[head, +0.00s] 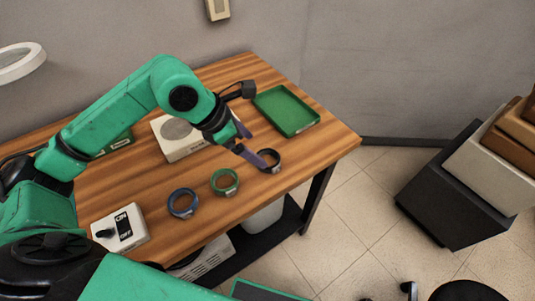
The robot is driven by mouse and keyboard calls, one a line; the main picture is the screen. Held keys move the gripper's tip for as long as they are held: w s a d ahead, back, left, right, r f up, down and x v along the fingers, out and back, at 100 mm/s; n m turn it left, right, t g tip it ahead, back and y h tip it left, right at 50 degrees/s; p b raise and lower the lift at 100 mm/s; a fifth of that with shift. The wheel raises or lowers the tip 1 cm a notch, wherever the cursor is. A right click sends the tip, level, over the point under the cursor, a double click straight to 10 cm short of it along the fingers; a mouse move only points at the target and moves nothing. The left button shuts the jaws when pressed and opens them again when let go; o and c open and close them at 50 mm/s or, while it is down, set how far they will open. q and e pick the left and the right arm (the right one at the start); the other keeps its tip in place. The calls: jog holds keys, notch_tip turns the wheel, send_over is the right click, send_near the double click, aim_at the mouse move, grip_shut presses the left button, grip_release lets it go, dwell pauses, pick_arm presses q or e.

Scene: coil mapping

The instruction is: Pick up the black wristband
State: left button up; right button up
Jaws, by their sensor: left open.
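The black wristband (275,167) lies on the wooden table near its right front edge. My left gripper (257,160) is open, with its purple fingers reaching down at the left side of the black wristband. One finger overlaps the band in the picture; I cannot tell whether they touch. My right gripper is not in view.
A green wristband (224,191) and a blue wristband (169,203) lie to the left on the table (165,243). A green tray (312,119) is behind the black wristband. A white box with a round top (165,146) and a switch box (105,223) also stand there.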

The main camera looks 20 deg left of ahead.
aim_at(272, 161)
pick_arm(q)
jog(key=p+x, duration=0.2)
jog(key=x, duration=0.4)
jog(key=shift+w+d+f, duration=0.1)
jog(key=shift+w+f, duration=0.05)
jog(key=shift+f, duration=0.25)
jog(key=shift+w, duration=0.1)
jog(key=c, duration=1.1)
jog(key=shift+c, duration=0.3)
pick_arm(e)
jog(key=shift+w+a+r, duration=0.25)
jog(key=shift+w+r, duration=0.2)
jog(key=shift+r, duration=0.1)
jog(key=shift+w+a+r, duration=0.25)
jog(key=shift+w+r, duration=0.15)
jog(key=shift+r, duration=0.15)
pick_arm(q)
jog(key=shift+r, duration=0.1)
